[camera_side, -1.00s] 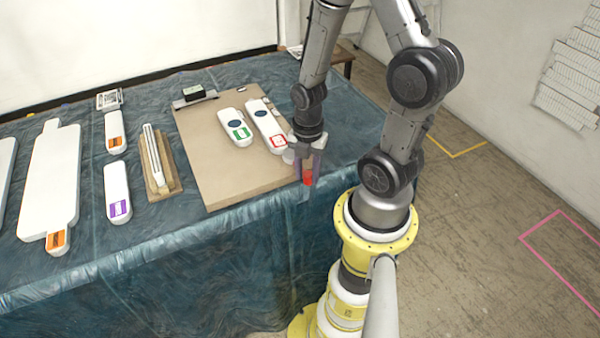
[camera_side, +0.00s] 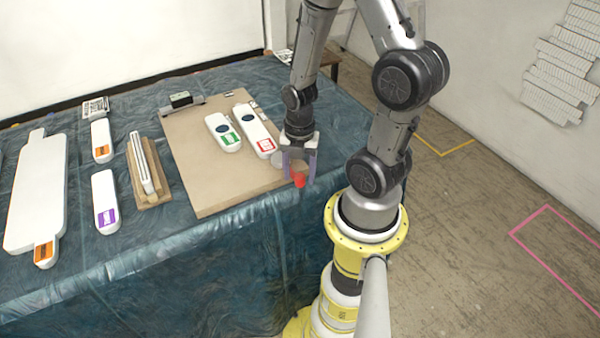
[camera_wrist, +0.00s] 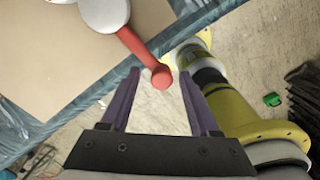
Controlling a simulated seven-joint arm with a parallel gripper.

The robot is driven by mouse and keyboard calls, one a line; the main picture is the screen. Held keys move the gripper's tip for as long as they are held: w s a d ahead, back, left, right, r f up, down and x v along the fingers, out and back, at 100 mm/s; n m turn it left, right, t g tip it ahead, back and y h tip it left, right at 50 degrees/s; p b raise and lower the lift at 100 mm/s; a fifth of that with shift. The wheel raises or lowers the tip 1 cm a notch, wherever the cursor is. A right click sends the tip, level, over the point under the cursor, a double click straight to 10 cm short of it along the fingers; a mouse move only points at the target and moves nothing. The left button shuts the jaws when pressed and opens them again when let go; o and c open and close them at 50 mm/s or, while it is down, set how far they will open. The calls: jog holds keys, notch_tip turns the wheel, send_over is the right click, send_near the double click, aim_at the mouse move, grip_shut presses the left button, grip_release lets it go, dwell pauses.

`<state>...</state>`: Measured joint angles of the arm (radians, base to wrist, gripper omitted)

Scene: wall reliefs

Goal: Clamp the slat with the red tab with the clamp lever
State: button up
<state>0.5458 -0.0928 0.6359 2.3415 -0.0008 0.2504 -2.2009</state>
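The slat with the red tab (camera_side: 251,124) is white with a dark blue spot and lies on a beige board (camera_side: 225,185), beside a similar slat with a green tab (camera_side: 223,132). The clamp's pale round body (camera_wrist: 104,12) is at the board's near-right corner in the wrist view. Its red clamp lever (camera_wrist: 145,57) points out past the board edge; it also shows in the side view (camera_side: 299,180). My gripper (camera_wrist: 160,75) is open, its purple fingers apart. The lever's round end lies between the fingertips in the wrist view; contact is not visible. In the side view my gripper (camera_side: 300,172) partly hides the clamp.
Left of the board are a wooden block with a white strip (camera_side: 145,165), a purple-tab slat (camera_side: 106,200), orange-tab slats (camera_side: 101,140) and a large white board (camera_side: 38,190). A dark box (camera_side: 181,99) sits at the board's far edge. The blue-covered table ends below my gripper.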

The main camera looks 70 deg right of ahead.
notch_tip(320, 180, up, 14)
dwell(0.8)
jog(key=shift+a+f, duration=0.1)
dwell(0.6)
jog(key=s+a+r+m+t, duration=0.1)
jog(key=a+r+m+t, duration=0.4)
jog(key=a+r+m, duration=0.5)
jog(key=m, duration=0.9)
jog(key=shift+a+t, duration=0.25)
jog(key=shift+t, duration=0.05)
